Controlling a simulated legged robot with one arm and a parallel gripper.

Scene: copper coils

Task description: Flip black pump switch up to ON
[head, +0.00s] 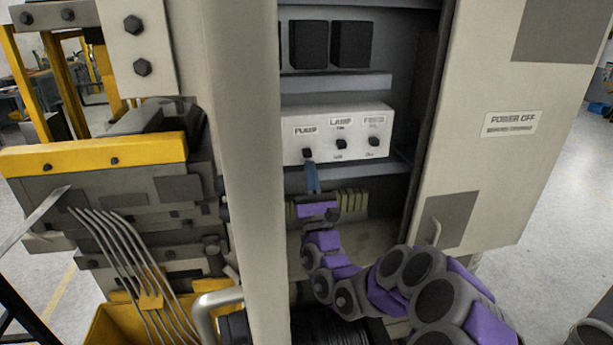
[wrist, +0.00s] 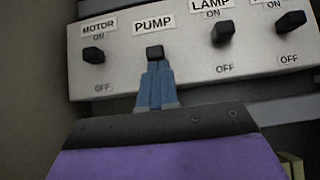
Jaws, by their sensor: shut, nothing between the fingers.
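The black pump switch (wrist: 155,53) is on a pale panel (wrist: 118,75), just below the PUMP label. Its square end faces the wrist camera. No ON mark shows between label and switch, and the area below is hidden by my fingers, so I cannot tell its setting surely. The switch also shows in the head view (head: 307,153). My gripper (wrist: 157,68) has its blue fingers shut together, pointing up, with tips right at the switch's lower edge. They appear to touch it. In the head view my gripper (head: 311,166) reaches up from below the panel.
The motor switch (wrist: 93,54) is left of the pump switch; the lamp switch (wrist: 222,32) and another switch (wrist: 291,20) are to the right. The cabinet door (head: 490,150) stands open at right. A pale post (head: 238,150) borders the left. A shelf (head: 345,178) runs below the panel.

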